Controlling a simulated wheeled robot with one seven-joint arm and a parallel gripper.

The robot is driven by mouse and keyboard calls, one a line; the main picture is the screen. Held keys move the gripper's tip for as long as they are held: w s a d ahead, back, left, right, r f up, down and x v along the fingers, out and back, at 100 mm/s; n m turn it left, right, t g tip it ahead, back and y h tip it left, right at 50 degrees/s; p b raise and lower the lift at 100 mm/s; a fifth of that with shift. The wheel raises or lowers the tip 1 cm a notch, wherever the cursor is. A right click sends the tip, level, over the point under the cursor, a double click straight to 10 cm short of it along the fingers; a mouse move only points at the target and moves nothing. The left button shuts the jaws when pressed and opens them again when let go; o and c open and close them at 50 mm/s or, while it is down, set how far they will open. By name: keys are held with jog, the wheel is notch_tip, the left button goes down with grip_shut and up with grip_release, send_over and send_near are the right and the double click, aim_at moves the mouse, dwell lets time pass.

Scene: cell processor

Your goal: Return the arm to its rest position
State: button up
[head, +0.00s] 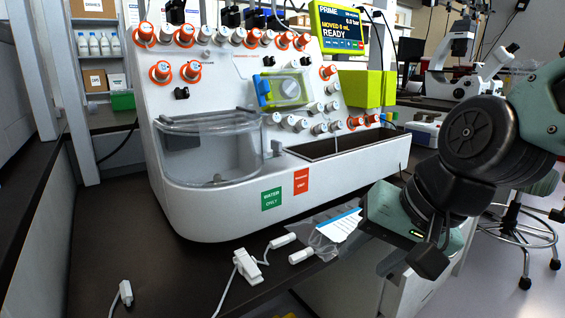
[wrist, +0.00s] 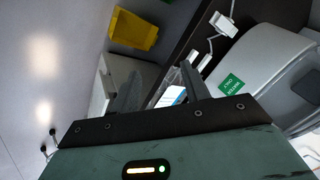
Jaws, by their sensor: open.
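My arm comes in from the right in the head view, folded at a black joint, with the green gripper body low at the bench's front edge. In the head view the fingers (head: 388,262) are partly hidden by the gripper body and hard to make out. The gripper is right of a clear bag with a blue and white label (head: 339,226); I cannot tell whether it touches the bag.
The white cell processor (head: 225,210) stands on the dark bench (head: 110,250). White clamps and tubes (head: 248,266) lie along the front of the bench. A yellow bin (wrist: 133,30) shows in the wrist view. A stool (head: 520,225) and open floor are at right.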

jog(key=s+d+f+n+g+h, duration=0.1)
jog(key=s+f+n+g+h, duration=0.1)
jog(key=s+f+n, duration=0.4)
jog(key=s+d+f+n+g+h, duration=0.1)
jog(key=s+f+n+g+h, duration=0.1)
jog(key=s+n, duration=0.35)
notch_tip(320, 180, up, 24)
jog(key=s+m+p, duration=0.1)
jog(key=p, duration=2.2)
jog(key=shift+p, duration=0.4)
